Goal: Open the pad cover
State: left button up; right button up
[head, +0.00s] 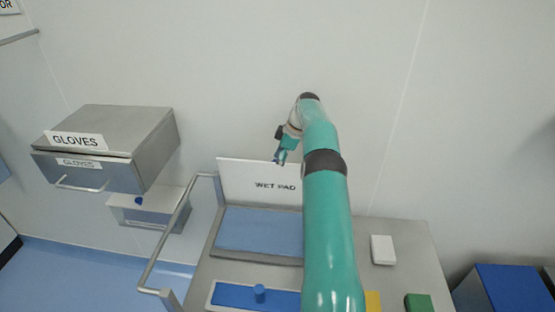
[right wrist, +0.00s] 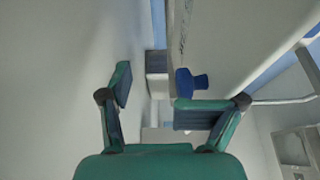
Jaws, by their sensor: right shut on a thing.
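The pad cover (head: 240,178), a white panel marked WET PAD, stands upright at the back of the worktop, behind the blue pad (head: 262,232). My right gripper (head: 282,160) is at its top edge, and my arm hides the cover's right end. In the right wrist view, the cover (right wrist: 235,35) runs along the right side. Its blue knob (right wrist: 190,82) is close by the right finger of my gripper (right wrist: 150,95). The gripper is shut on the pad cover, though the fingers look apart and the contact is not clear to see. My left gripper is out of view.
A steel gloves box (head: 130,135) is on the wall at left, with a small box (head: 145,215) below it. A rail (head: 170,235) edges the worktop. A white block (head: 382,250) stands at right.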

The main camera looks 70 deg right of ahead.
jog(key=shift+s+d+f, duration=0.1)
jog(key=shift+s+f, duration=0.05)
jog(key=shift+f, duration=0.05)
dwell(0.3)
jog(key=a+v, duration=0.1)
jog(key=v, duration=0.4)
jog(key=s+d, duration=0.4)
jog(key=s, duration=0.7)
jog(key=shift+d+r, duration=0.15)
jog(key=shift+r, duration=0.05)
